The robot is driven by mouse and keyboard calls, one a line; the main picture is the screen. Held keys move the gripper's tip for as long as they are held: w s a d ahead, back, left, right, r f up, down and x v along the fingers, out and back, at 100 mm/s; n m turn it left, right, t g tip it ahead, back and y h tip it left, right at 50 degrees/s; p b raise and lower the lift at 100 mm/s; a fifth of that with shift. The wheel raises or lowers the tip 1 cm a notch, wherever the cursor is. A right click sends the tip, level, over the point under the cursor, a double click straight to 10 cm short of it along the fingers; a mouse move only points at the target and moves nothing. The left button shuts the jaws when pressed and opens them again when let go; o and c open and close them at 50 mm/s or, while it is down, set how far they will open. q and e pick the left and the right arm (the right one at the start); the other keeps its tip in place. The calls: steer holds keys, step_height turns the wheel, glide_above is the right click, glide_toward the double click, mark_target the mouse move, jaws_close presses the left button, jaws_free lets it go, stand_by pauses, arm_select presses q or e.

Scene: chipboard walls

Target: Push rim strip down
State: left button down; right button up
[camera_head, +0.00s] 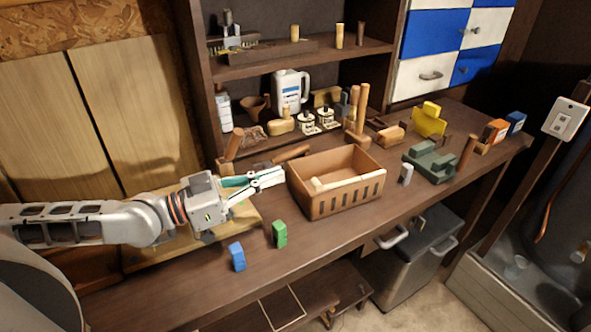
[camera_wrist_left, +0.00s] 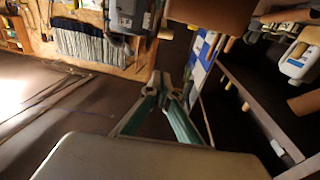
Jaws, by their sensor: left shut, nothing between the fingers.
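A brown wooden crate with a slotted front (camera_head: 318,207) stands on the workbench. A pale strip (camera_head: 345,182) shows within its opening, low along the inner side of the front wall; I take it for the rim strip, but how it is seated I cannot tell. My left gripper (camera_head: 281,176) is shut and empty, with its fingertips close to the left wall of the crate; whether they touch it I cannot tell. Its closed fingers also show in the left wrist view (camera_wrist_left: 160,80). My right gripper is not in view.
A blue block (camera_head: 237,257) and a green block (camera_head: 280,234) stand on the bench in front of the gripper. A small grey piece (camera_head: 406,174) and a dark green block assembly (camera_head: 431,162) stand right of the crate. Shelves with bottles and tools rise behind.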

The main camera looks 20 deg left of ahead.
arm_select(q)
steer(key=p+x, duration=0.4)
steer(key=x, duration=0.5)
steer(key=shift+d+r, duration=0.2)
step_height(320, 180, down, 3)
steer(key=b, duration=0.2)
steer(key=shift+a+f+b, duration=0.1)
steer(key=shift+b, duration=0.2)
steer(key=shift+s+a+f+b, duration=0.2)
steer(key=shift+s+f+b, duration=0.05)
steer(key=shift+f+b, duration=0.35)
steer(key=shift+r, duration=0.1)
